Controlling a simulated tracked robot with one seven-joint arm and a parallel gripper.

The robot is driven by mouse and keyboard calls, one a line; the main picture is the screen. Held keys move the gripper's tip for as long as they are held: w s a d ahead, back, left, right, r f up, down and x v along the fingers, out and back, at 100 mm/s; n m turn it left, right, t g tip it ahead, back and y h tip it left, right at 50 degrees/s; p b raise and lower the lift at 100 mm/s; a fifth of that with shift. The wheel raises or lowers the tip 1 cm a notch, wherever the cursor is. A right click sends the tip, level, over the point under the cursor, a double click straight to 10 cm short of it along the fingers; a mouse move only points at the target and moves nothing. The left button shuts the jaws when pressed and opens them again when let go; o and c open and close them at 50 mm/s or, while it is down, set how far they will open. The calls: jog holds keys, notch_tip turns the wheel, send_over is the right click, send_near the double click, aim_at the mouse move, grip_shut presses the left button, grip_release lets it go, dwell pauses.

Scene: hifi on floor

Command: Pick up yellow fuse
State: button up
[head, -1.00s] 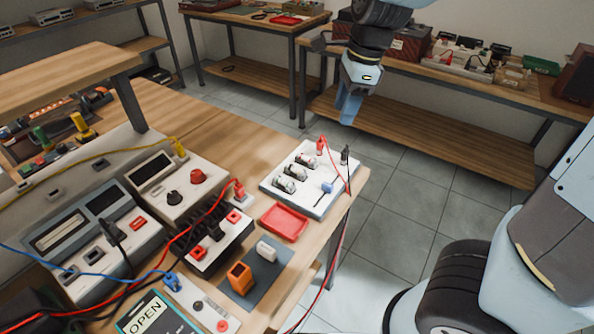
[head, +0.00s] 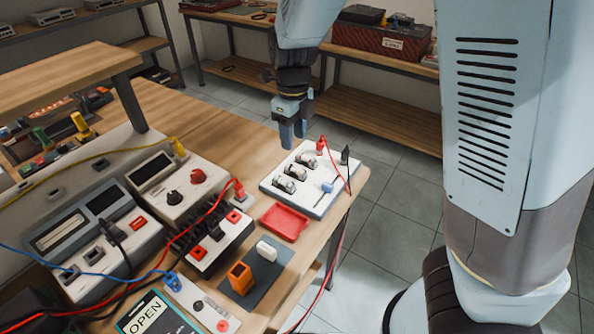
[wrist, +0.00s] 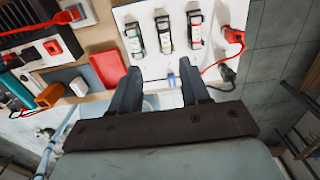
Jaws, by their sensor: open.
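No piece is clearly identifiable as a yellow fuse. A yellow plug-like piece (head: 82,124) stands upright at the far left of the bench, and a yellow cable plug (head: 178,148) shows behind the meters. The white panel (head: 327,192) holds three fuse-like parts in a row; the wrist view shows the left (wrist: 137,40), middle (wrist: 164,34) and right one (wrist: 195,29), whitish with dark ends. My gripper (head: 293,137) is open and empty, above the panel's back edge in the head view. In the wrist view its fingertips (wrist: 161,74) point toward the panel.
A red tray (head: 284,222), an orange block (head: 240,278) and a white block (head: 267,250) lie left of the panel. Red (head: 320,145) and black plugs (head: 345,155) with a red cable stand at its right. Meters (head: 85,225) and cables crowd the left.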

send_over(295, 168)
jog(key=f, duration=0.5)
jog(key=shift+s+a+f, duration=0.1)
jog(key=shift+s+a, duration=0.05)
jog(key=shift+s, duration=0.25)
jog(key=f, duration=0.4)
jog(key=shift+w+d, duration=0.25)
jog(key=shift+w, duration=0.1)
jog(key=shift+f, duration=0.65)
jog(key=shift+a, duration=0.1)
grip_shut()
